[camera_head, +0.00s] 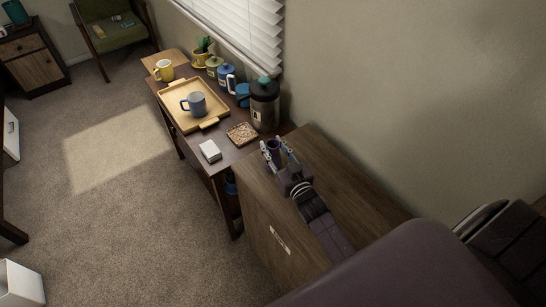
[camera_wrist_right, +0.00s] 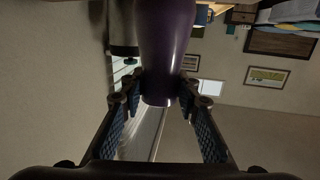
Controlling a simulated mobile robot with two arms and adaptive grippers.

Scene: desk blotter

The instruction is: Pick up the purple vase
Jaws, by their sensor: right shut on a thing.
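The purple vase (camera_wrist_right: 165,45) fills the upper middle of the right wrist view, between the two fingers of my right gripper (camera_wrist_right: 158,100). In the head view the vase (camera_head: 273,148) is a small dark shape between the fingertips. My right gripper (camera_head: 279,153) is shut on it, above the far end of the wooden cabinet (camera_head: 335,190). The fingers partly hide the vase in the head view, and I cannot tell whether its base touches the cabinet top. My left gripper is not in view.
The dark side table (camera_head: 228,158) beyond the cabinet carries a yellow tray (camera_head: 181,92) with a grey-blue mug (camera_head: 196,104), a tall dispenser (camera_head: 264,104), a patterned coaster (camera_head: 242,134) and a white box (camera_head: 210,151). The wall (camera_head: 400,90) borders the right.

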